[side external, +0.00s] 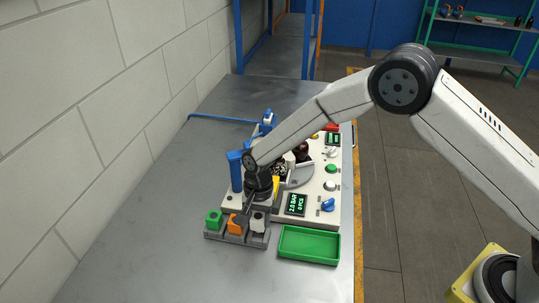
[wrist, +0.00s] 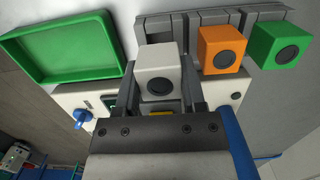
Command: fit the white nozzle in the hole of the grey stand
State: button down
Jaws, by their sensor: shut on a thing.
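The white nozzle (side external: 258,221) is a pale block with a dark round face, seen clearly in the wrist view (wrist: 156,66). My gripper (side external: 259,205) is shut on it, with one finger on each side in the wrist view (wrist: 161,90). The grey stand (side external: 237,237) lies beneath and around it, and its grey top also shows in the wrist view (wrist: 180,29). The white nozzle is at the stand's right end in the side view. It covers part of the stand, so I cannot tell whether it is above the hole or in it.
An orange block (side external: 235,225) and a green block (side external: 214,219) sit in the stand to the left. A green tray (side external: 309,259) lies to the right. A cream control panel (side external: 330,170) with knobs and a display is behind. The table's left side is clear.

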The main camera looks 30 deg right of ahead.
jog(key=shift+f, duration=1.35)
dwell(1.4)
grip_release()
dwell(0.4)
jog(key=shift+r, duration=0.1)
jog(key=shift+r, duration=2.9)
jog(key=shift+d, duration=0.1)
